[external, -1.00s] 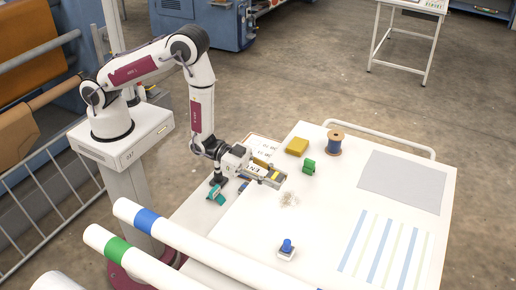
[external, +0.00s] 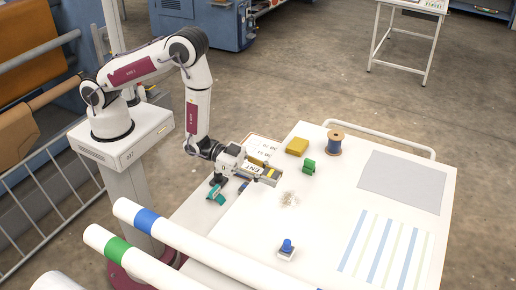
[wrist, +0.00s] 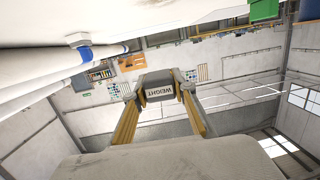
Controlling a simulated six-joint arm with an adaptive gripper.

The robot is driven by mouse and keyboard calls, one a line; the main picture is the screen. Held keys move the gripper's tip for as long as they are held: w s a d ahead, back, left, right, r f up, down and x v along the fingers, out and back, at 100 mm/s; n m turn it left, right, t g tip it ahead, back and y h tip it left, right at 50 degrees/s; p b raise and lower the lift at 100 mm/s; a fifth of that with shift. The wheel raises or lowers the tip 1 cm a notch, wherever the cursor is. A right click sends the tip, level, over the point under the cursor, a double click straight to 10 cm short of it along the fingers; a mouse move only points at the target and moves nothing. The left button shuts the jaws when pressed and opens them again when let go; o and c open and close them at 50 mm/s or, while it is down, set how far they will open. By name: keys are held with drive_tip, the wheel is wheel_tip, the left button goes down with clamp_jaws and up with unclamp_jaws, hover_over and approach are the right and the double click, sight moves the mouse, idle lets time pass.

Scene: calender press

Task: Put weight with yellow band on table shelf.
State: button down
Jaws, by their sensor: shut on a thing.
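My gripper (wrist: 160,95) is shut on a dark grey block lettered WEIGHT (wrist: 160,89), held between its two yellow-edged fingers in the wrist view. No yellow band can be made out on that face. In the external view my gripper (external: 268,174) points right, over the near-left edge of the white table (external: 330,190). The held weight is hard to tell from the fingers there. A lower white ledge (external: 186,216), perhaps the table shelf, runs along the table's left side.
A teal item (external: 215,193) lies on the ledge below the gripper. On the table are a yellow block (external: 297,146), a green piece (external: 309,166), a spool (external: 334,144), a clear pile (external: 289,199) and a blue-knobbed item (external: 287,249). White rolls (external: 190,241) lie in front.

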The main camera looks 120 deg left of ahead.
drive_tip(key=shift+d+r+h, duration=0.3)
drive_tip(key=shift+d+r, duration=1.7)
drive_tip(key=shift+r, duration=2.45)
drive_tip(key=shift+d+r+h, duration=0.3)
drive_tip(key=shift+d+r, duration=1.65)
drive_tip(key=shift+r, duration=2.5)
drive_tip(key=s+a+f+m+g+h, duration=0.1)
drive_tip(key=s+a+f+m+h, duration=0.2)
drive_tip(key=f, duration=0.4)
drive_tip(key=s+a+f+m+h, duration=0.15)
drive_tip(key=s+a+f, duration=0.25)
drive_tip(key=f, duration=0.4)
drive_tip(key=s+d+f+m+g+h, duration=0.1)
drive_tip(key=s+f+m+g+h, duration=0.2)
drive_tip(key=s, duration=0.5)
drive_tip(key=s+f+m+h, duration=0.25)
drive_tip(key=s+f, duration=0.25)
drive_tip(key=s, duration=0.3)
drive_tip(key=s+a+f, duration=0.1)
drive_tip(key=s+f, duration=0.6)
drive_tip(key=f, duration=0.1)
drive_tip(key=s+a+f+h, duration=0.1)
drive_tip(key=s+a+f, duration=0.1)
drive_tip(key=s+f, duration=0.6)
drive_tip(key=shift+a+g, duration=0.25)
drive_tip(key=shift+g, duration=0.05)
drive_tip(key=shift+w+r, duration=0.1)
